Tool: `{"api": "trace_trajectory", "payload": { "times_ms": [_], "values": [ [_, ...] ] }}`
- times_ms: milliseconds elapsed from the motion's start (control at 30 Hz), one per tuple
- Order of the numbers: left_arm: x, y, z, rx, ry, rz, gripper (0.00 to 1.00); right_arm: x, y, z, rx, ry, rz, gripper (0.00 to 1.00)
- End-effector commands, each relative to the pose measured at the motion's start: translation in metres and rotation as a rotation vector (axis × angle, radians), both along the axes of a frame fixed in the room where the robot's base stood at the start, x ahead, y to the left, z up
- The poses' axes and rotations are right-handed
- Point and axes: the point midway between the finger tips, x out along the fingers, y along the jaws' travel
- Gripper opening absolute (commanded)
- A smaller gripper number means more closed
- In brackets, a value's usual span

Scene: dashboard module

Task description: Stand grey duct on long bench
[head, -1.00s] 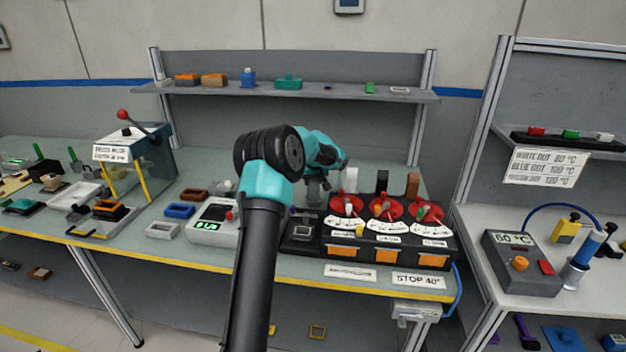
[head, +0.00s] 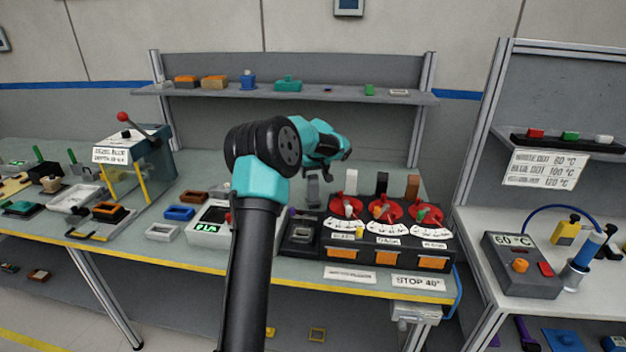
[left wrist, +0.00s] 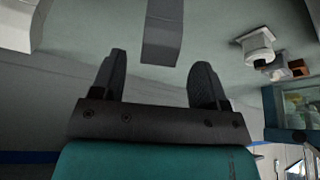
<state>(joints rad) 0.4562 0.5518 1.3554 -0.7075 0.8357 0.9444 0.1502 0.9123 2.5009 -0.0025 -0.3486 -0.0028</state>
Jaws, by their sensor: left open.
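The grey duct (head: 313,188) appears upright on the long bench (head: 300,270), left of the red dials and just below my left gripper. In the left wrist view the duct (left wrist: 162,32) is a grey block ahead of the fingers, in line with the gap and cut off by the top edge. My left gripper (left wrist: 160,65) is open, with one finger on each side of the gap and nothing clasped. The duct's base is partly hidden. My right gripper is not in view.
A dial panel (head: 385,238) with red knobs stands right of the duct. A white meter (head: 208,222) sits to the left, partly behind my arm. A shelf (head: 340,95) with small parts runs above the bench.

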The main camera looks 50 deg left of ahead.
Motion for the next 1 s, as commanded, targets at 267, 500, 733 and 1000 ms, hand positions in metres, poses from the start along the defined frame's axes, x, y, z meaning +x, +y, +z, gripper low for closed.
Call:
{"api": "trace_trajectory", "payload": {
  "times_ms": [267,500,733,1000],
  "values": [
    [-0.01,-0.017,0.047,0.001,-0.002,0.0,0.68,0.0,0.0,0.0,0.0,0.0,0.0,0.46],
    [-0.013,-0.023,0.063,0.0,0.0,-0.001,0.68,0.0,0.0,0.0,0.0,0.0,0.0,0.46],
    [-0.013,-0.023,0.063,-0.001,0.0,0.0,0.68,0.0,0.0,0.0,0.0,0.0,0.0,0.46],
    [-0.013,-0.023,0.063,-0.001,0.0,0.0,0.68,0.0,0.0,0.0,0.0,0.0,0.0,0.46]
  ]
}}
